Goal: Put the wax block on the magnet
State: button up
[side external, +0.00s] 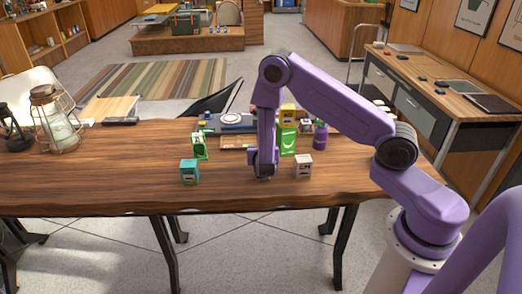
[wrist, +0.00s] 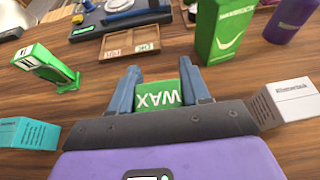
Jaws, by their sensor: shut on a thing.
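The wax block (wrist: 167,97) is green with white "WAX" lettering. In the wrist view it sits between the two blue-grey fingers of my gripper (wrist: 160,92), which is shut on it. In the side view my gripper (side external: 264,172) is low over the front middle of the table, and the wax block cannot be made out there. I cannot tell for sure which thing is the magnet. A dark mat or tray (wrist: 110,24) behind my gripper carries a round pale disc and several small items, one of which may be it.
A wooden two-part tray (wrist: 130,43) lies just beyond my gripper. A green box (wrist: 226,30) and a purple bottle (side external: 320,137) stand behind right. A white box (side external: 303,167) is close right. A teal box (side external: 189,171) and a green-white item (side external: 199,146) are left.

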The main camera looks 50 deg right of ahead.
jog(key=shift+f, duration=0.25)
jog(key=o, duration=1)
jog(key=shift+o, duration=0.2)
